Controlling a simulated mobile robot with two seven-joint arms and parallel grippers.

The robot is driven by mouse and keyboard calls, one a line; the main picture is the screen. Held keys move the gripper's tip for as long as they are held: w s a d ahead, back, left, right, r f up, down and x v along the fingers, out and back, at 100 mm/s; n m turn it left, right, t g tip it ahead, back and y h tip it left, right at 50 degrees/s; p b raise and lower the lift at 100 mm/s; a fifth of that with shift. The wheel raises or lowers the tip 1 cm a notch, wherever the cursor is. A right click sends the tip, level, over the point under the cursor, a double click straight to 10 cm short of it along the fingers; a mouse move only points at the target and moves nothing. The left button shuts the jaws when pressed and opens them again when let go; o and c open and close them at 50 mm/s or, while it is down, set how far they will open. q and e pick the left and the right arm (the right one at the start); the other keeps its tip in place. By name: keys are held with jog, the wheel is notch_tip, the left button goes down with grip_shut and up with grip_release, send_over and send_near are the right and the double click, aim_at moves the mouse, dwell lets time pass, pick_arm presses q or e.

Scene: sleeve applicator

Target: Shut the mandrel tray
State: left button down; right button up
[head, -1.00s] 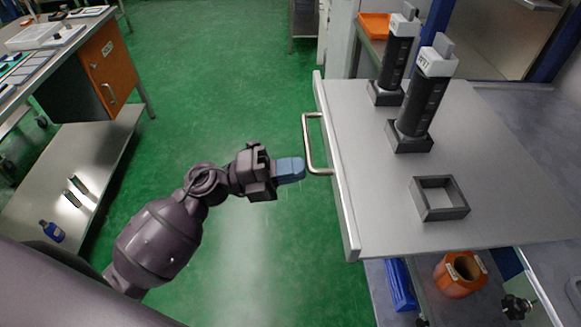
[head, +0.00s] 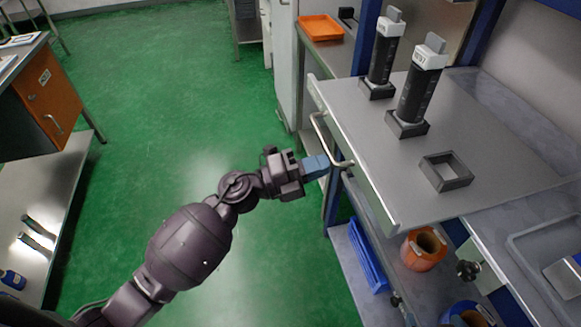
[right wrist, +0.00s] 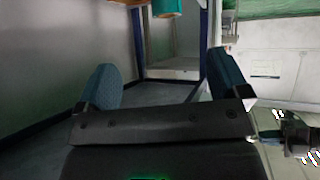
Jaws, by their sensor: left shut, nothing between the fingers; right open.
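The mandrel tray (head: 368,150) is a grey slab with a raised front edge and a metal bar handle (head: 319,130). How far it still sticks out of the bench is hard to tell. Two dark mandrels with white tops, one nearer (head: 414,95) and one farther (head: 382,50), stand upright in square sockets on it. A third square socket (head: 446,171) is empty. My left gripper (head: 318,166) is shut and empty, its blue fingertips at the near end of the handle; contact is not certain. My right gripper (right wrist: 165,85) is open and empty in the right wrist view.
An orange cup (head: 424,249) and a blue bin (head: 368,254) sit below the tray. An orange tray (head: 320,27) lies on a bench behind. A cabinet with an orange door (head: 47,100) stands at the left. The green floor between is clear.

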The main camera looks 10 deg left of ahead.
pick_arm(q)
send_near(388, 153)
jog(key=d+r, duration=0.1)
jog(key=w+d+r, duration=0.1)
jog(key=shift+d, duration=0.35)
jog(key=x, duration=0.4)
jog(key=f+x, duration=0.1)
jog(key=x, duration=0.1)
jog(key=shift+w+b, duration=0.1)
jog(key=shift+b, duration=0.2)
jog(key=shift+w+d, duration=0.2)
jog(key=shift+d, duration=0.55)
jog(key=shift+r, duration=0.1)
pick_arm(e)
jog(key=shift+s+a+f, duration=0.1)
jog(key=shift+s+f, duration=0.05)
jog(key=shift+f, duration=0.2)
jog(key=shift+r, duration=0.1)
